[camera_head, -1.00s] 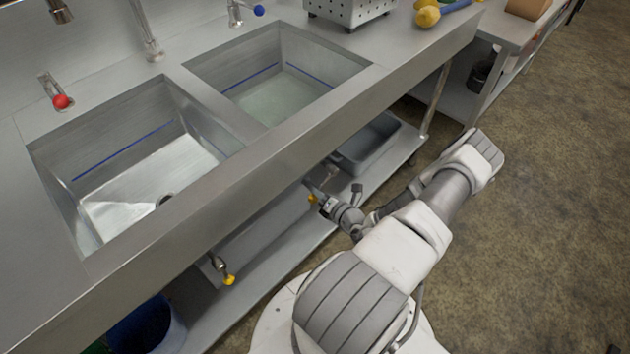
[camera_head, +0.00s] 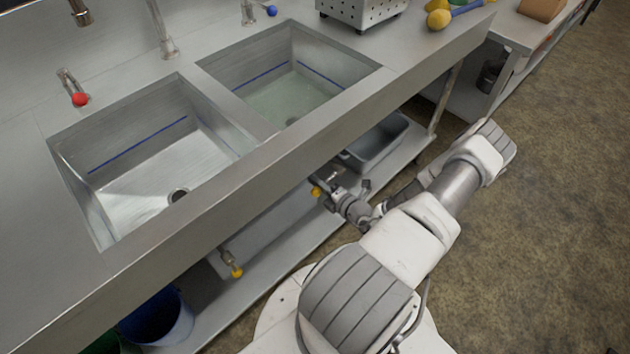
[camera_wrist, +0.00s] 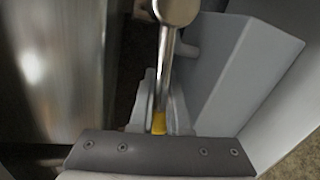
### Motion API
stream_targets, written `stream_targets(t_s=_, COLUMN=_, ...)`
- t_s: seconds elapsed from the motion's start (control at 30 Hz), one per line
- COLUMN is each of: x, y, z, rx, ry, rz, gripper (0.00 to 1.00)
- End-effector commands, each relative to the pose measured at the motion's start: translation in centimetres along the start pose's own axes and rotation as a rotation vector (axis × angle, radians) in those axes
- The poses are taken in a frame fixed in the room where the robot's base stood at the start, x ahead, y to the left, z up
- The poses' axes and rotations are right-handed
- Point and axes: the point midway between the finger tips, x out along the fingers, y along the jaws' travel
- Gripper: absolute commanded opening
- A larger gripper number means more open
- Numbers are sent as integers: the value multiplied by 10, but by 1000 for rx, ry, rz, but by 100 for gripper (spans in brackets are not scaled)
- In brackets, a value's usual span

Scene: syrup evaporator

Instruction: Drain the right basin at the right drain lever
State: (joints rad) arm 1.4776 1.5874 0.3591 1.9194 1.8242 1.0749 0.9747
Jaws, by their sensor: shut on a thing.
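The right basin (camera_head: 333,73) holds clear water, with a dark drain (camera_head: 291,121) at its bottom and a blue line on its walls. The right drain lever (camera_head: 316,191), with a yellow tip, is under the counter's front edge below this basin. My gripper (camera_head: 325,186) is at that lever. In the wrist view, the metal lever (camera_wrist: 165,70) runs down between my fingers (camera_wrist: 161,108), its yellow end (camera_wrist: 159,123) between them. The gripper is shut on it.
The left basin (camera_head: 150,160) looks empty. Its yellow-tipped lever (camera_head: 236,270) hangs below the counter to the left. A grey bin (camera_head: 378,145) sits on the lower shelf, and a blue bucket (camera_head: 160,325) stands at lower left. The floor on the right is open.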

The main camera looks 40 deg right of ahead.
Motion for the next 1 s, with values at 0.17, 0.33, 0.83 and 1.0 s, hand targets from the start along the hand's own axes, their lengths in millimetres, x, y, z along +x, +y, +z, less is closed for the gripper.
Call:
stream_targets(t_s=0.17, x=-2, y=-3, z=-9, rx=9, ry=18, rz=-9, gripper=0)
stream_targets(t_s=0.33, x=-2, y=-3, z=-10, rx=8, ry=18, rz=-9, gripper=29)
stream_targets(t_s=0.83, x=-7, y=0, z=-3, rx=3, ry=5, rz=-3, gripper=46)
stream_targets(t_s=1.0, x=-35, y=1, z=-2, rx=4, ry=3, rz=-5, gripper=46)
